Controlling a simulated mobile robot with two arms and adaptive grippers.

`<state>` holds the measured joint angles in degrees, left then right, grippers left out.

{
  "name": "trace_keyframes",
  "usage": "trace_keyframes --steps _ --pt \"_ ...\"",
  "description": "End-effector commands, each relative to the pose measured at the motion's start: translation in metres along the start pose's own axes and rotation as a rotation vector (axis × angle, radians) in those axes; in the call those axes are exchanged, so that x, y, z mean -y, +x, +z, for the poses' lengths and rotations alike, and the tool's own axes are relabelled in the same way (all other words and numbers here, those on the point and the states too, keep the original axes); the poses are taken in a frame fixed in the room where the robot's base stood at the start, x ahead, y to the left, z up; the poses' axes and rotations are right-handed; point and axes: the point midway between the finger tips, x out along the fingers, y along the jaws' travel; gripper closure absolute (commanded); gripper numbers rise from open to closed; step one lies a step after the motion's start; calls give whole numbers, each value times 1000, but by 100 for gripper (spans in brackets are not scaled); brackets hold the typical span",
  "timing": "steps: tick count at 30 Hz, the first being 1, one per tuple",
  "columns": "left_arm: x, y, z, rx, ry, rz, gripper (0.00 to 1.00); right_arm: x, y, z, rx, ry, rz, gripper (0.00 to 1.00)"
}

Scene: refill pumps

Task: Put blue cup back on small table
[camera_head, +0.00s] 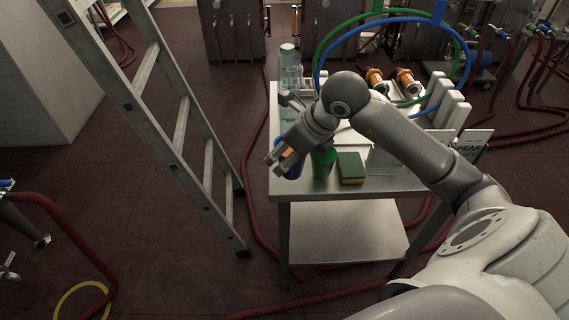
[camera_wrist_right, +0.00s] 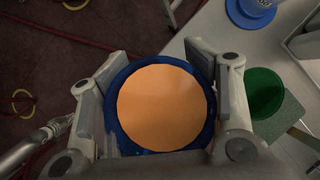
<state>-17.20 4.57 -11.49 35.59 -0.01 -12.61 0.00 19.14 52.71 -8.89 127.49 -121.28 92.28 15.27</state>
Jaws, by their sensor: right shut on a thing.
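The blue cup (camera_head: 293,171) is in my right gripper (camera_head: 285,153) at the left edge of the small table (camera_head: 309,187). In the right wrist view the cup (camera_wrist_right: 118,77) shows from above, with orange contents filling its opening. Both fingers press on its sides. The cup overlaps the table's edge in that view, with floor to its left. I cannot tell whether its base touches the tabletop. My left gripper is not in view.
A green cup (camera_head: 322,168) stands right beside the gripper, next to a green and yellow sponge (camera_head: 350,168). A clear bottle (camera_head: 289,62) stands at the table's back left. A sign (camera_head: 470,141) is at the right. A ladder (camera_head: 180,127) stands left of the table.

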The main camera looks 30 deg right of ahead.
Motion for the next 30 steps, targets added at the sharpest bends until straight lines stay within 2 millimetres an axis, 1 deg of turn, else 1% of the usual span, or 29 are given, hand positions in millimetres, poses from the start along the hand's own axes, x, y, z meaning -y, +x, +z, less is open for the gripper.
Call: trace_keyframes --steps 1,4,6,10,12,17,19,21,25,27,30 --pt "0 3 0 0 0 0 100 9 9 3 1 5 1 74" --pt "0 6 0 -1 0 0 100 25 22 10 2 4 1 74" --pt "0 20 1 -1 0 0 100 34 44 5 0 3 3 74" --pt "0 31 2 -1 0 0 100 48 65 5 3 1 1 74" --pt "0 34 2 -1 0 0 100 53 72 5 3 0 1 74" --pt "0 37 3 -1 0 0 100 58 78 6 2 -1 1 74" --pt "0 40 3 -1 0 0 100 61 84 5 3 -2 1 74" --pt "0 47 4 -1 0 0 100 64 94 2 2 0 2 74" --pt "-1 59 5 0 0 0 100 62 110 -8 2 -2 4 74" --pt "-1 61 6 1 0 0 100 63 114 -10 2 -2 1 74" --pt "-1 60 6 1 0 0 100 63 113 -10 2 -3 0 74"
